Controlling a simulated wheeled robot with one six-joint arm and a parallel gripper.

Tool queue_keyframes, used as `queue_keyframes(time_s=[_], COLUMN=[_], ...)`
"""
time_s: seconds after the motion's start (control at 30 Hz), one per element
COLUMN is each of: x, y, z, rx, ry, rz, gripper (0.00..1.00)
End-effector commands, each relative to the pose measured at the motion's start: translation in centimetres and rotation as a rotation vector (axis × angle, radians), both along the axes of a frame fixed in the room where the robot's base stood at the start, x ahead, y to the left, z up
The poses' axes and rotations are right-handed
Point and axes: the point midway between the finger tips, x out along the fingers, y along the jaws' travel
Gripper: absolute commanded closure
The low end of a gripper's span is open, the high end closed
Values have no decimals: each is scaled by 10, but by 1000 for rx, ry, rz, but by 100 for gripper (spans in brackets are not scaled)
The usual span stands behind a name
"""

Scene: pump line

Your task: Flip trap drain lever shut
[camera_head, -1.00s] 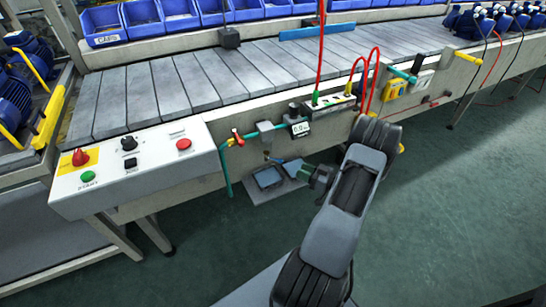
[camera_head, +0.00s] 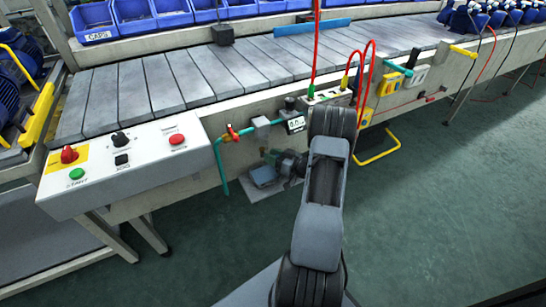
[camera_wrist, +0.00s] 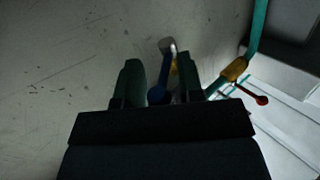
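In the wrist view, a small blue lever (camera_wrist: 164,73) with a pale grey end and a bit of brass beside it shows between the fingers of my gripper (camera_wrist: 160,68). The fingers stand apart on either side of it; I cannot tell whether either touches it. In the head view, my gripper (camera_head: 275,156) is low in front of the line's side panel, under the small gauge display (camera_head: 295,125), and the blue lever is hidden there.
A red-handled valve (camera_head: 233,132) sits on the teal pipe (camera_head: 220,165) left of my gripper; its red knob (camera_wrist: 262,100) also shows in the wrist view. A grey plate (camera_head: 250,193) lies below. A control box (camera_head: 120,165) is at left. Red hoses (camera_head: 371,70) hang at right.

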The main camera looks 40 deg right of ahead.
Motion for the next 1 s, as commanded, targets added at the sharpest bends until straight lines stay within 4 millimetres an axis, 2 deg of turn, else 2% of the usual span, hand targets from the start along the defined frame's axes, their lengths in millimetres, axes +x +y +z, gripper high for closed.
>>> queue_keyframes(time_s=[0.17, 0.53, 0.77, 1.0], x=[0, 0, -1, -4], y=[0, -1, 0, 4], z=[0, 0, 0, 1], rx=[0, 0, 0, 2], ry=[0, 0, 1, 3], rz=[0, -1, -21, -147], gripper=[65, 100, 100, 100])
